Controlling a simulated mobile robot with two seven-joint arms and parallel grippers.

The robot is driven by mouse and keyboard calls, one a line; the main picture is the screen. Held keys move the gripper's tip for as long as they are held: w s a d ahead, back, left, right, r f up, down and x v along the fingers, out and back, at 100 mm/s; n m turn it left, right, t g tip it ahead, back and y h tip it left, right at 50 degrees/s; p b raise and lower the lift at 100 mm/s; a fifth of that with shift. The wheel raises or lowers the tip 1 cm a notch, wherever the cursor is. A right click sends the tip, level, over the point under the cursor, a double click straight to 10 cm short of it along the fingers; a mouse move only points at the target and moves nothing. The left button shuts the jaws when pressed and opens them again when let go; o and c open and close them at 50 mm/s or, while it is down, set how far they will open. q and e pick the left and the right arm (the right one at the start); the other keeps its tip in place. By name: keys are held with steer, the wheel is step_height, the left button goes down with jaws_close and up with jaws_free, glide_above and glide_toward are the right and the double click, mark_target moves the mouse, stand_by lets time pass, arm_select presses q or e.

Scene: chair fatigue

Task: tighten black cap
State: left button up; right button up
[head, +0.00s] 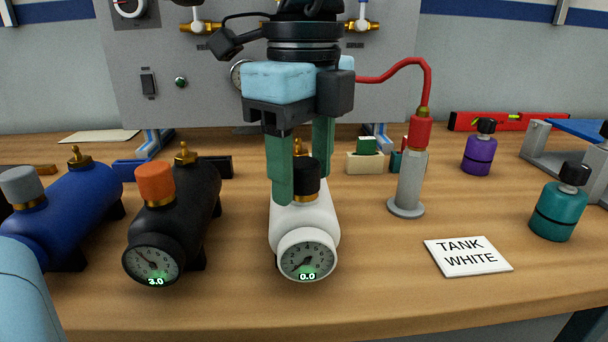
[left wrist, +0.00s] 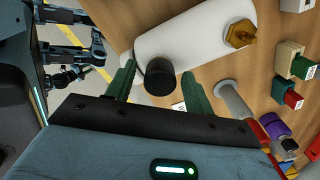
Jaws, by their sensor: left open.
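The white tank (head: 290,225) lies on the wooden bench with its round gauge (head: 307,256) facing me, reading 0.0. Its black cap (head: 306,180) stands on the tank top near the gauge end; it also shows in the left wrist view (left wrist: 160,77). My left gripper (head: 302,180) points down over the tank, open, with its green fingers on either side of the cap. In the left wrist view the cap sits between the fingers (left wrist: 160,88), with a gap visible on both sides. The left finger partly hides the cap in the head view. My right gripper is not in view.
A black tank (head: 190,215) with an orange cap, reading 3.0, and a blue tank (head: 75,215) stand left. Right are a red-topped cylinder (head: 410,180) with a hose, a "TANK WHITE" card (head: 468,256), and purple (head: 479,155) and teal (head: 555,212) bottles. A grey panel (head: 200,75) stands behind.

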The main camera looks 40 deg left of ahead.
arm_select(q)
steer(key=n, duration=0.4)
stand_by(0.3)
steer(key=c, duration=1.1)
steer(key=m, duration=0.4)
steer(key=o, duration=1.1)
